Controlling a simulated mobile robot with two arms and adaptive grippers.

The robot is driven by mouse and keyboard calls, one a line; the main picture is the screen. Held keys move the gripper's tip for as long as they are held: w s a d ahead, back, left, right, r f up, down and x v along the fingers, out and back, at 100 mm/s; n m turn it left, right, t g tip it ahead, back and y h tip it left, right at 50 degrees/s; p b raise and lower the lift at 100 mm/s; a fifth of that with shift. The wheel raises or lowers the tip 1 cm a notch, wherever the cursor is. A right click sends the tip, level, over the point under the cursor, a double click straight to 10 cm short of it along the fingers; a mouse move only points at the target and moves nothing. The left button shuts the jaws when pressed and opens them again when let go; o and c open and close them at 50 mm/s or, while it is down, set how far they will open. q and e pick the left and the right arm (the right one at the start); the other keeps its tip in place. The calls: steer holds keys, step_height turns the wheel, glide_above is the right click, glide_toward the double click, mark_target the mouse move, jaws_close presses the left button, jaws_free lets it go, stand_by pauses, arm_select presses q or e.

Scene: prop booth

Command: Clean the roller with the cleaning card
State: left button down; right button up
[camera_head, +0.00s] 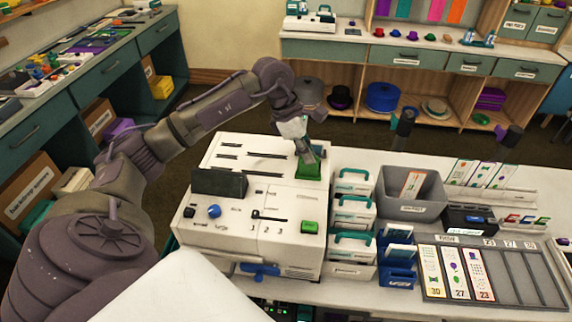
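A white box-shaped machine (262,205) stands on the white table, with slots, a blue knob (214,211) and a green button (309,227) on its top. My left gripper (309,156) points down over the machine's back right corner, just above or at a green square area (308,171). Its fingers are small and partly merge with the green behind them, so I cannot tell whether they are open or hold anything. I cannot make out a roller or a cleaning card for certain. My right gripper is not in view.
Right of the machine stand stacked white boxes with teal handles (351,212), a grey bin (410,190) holding a card, blue card holders (397,258) and a grey card tray (436,286). Drawers with hats on shelves line the back. A counter (105,65) runs along the left.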

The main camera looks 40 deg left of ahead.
arm_select(q)
step_height(320, 180, down, 2)
steer(key=shift+b, duration=0.85)
steer(key=shift+r, duration=0.15)
steer(key=shift+r+p, duration=1.85)
steer(key=shift+r, duration=1.35)
steer(key=shift+r+p, duration=1.45)
steer(key=shift+r, duration=0.75)
